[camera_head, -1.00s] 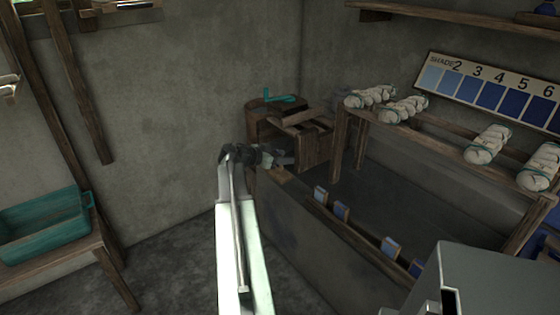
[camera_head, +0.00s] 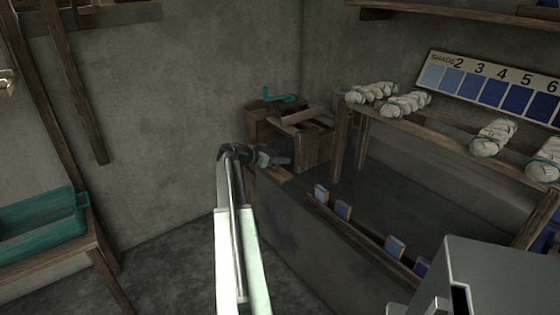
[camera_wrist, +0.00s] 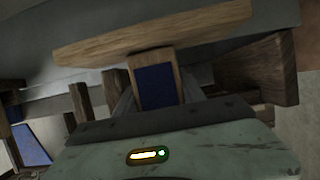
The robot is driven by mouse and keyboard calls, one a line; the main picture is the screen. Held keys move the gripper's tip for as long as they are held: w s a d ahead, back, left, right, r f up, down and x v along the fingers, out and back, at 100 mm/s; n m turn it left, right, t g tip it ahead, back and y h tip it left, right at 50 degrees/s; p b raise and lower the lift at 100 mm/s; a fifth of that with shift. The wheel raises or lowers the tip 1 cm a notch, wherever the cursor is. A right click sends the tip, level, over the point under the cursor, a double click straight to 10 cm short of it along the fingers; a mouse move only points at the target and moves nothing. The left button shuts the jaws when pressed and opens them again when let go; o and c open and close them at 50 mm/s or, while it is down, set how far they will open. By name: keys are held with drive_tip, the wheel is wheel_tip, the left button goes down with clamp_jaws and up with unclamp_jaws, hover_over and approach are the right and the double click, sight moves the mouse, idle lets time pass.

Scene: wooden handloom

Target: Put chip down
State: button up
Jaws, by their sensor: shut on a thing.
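In the wrist view a small wooden chip (camera_wrist: 155,84) with a dark blue face stands between the two grey fingers of my gripper (camera_wrist: 156,98). My gripper is shut on it. The chip's top end meets or overlaps a wooden plank (camera_wrist: 205,25) in the picture; I cannot tell whether they touch. In the head view my gripper (camera_head: 279,160) is at the left end of the grey vat (camera_head: 300,238), in front of a wooden stand (camera_head: 312,146). The chip cannot be made out there.
Several blue-faced chips (camera_head: 343,210) stand along a wooden ledge (camera_head: 365,244) on the vat's front. Skeins (camera_head: 407,104) lie on rails above. A numbered shade chart (camera_head: 490,92) hangs behind. A teal tray (camera_head: 40,240) is on a bench at left. Floor (camera_head: 165,258) between is clear.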

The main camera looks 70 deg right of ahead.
drive_tip(key=shift+f, duration=0.2)
drive_tip(key=o, duration=1.3)
drive_tip(key=shift+r, duration=0.1)
drive_tip(key=shift+r, duration=0.1)
drive_tip(key=shift+w+a+r, duration=0.1)
drive_tip(key=shift+a+r, duration=0.05)
drive_tip(key=shift+r, duration=0.1)
drive_tip(key=p+v, duration=0.4)
drive_tip(key=v, duration=0.7)
drive_tip(key=shift+w+a+p, duration=0.1)
drive_tip(key=shift+a+p, duration=0.15)
drive_tip(key=shift+p, duration=0.05)
